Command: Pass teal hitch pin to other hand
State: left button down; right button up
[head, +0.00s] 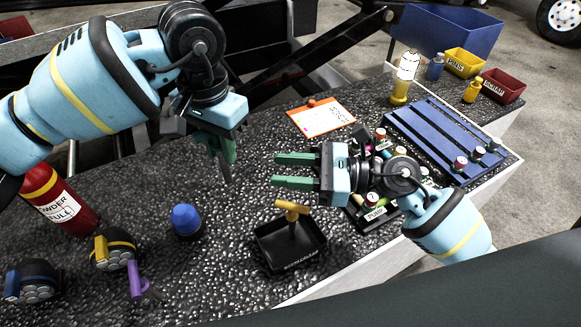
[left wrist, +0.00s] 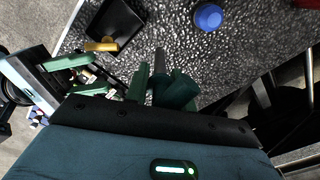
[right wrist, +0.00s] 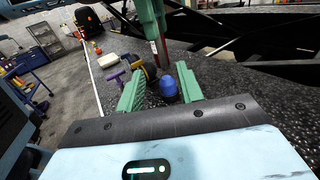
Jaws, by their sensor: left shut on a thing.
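My left gripper (head: 218,142) is shut on the teal hitch pin and holds it above the table, its grey shaft (head: 227,172) pointing down. In the left wrist view the pin's teal head (left wrist: 176,92) shows between the fingers, with the grey shaft beyond. The fingers partly hide the head in the head view. My right gripper (head: 294,171) is open and empty, its fingers pointing left towards the pin, with a gap between. In the right wrist view the pin's shaft (right wrist: 163,54) hangs ahead of the open fingers (right wrist: 160,92).
A black tray (head: 262,247) with a yellow-handled piece (head: 292,209) stands below my right gripper. A blue knob (head: 186,220), a purple-handled pin (head: 137,279) and a red extinguisher (head: 62,203) are to the left. A blue slotted rack (head: 440,140) is at right.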

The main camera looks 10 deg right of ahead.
aim_at(229, 182)
jog(key=x, duration=1.1)
jog(key=shift+w+a, duration=0.1)
jog(key=shift+a, duration=0.3)
jog(key=shift+c, duration=0.4)
grip_shut()
pick_arm(q)
jog(key=c, duration=1.1)
grip_release()
notch_tip(229, 182, up, 12)
jog(key=shift+r, duration=0.1)
